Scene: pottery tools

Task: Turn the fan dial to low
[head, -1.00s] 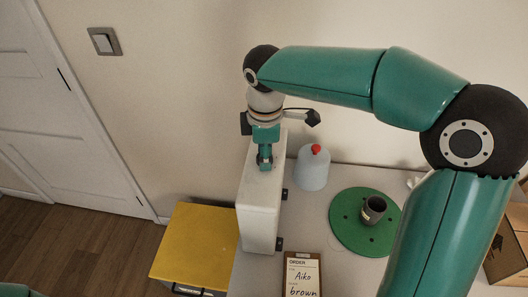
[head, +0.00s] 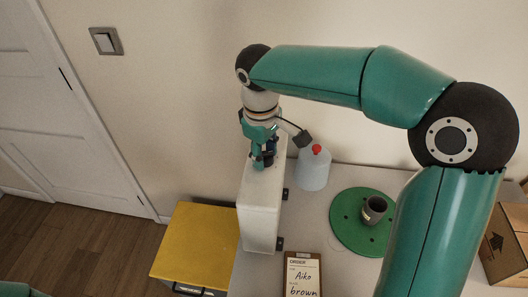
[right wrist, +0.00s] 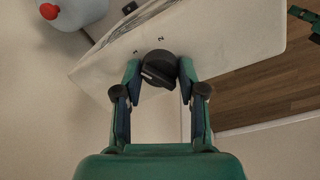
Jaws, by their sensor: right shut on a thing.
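The fan (head: 260,205) is a tall white box at the left end of the table, seen from above in the head view. Its dark round dial (right wrist: 158,68) shows in the right wrist view, with a pale line across its grip and small marks on the white panel beside it. My right gripper (head: 265,162) points down at the top of the fan. In the right wrist view its two fingers (right wrist: 160,76) are shut on the dial, one on each side. The dial is mostly hidden in the head view. My left gripper is out of view.
A pale blue bottle (head: 312,172) with a red cap stands right of the fan. A green disc (head: 350,238) bears a grey cup (head: 373,210). An order clipboard (head: 302,275) lies in front. A yellow-topped bin (head: 195,245) stands left of the fan.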

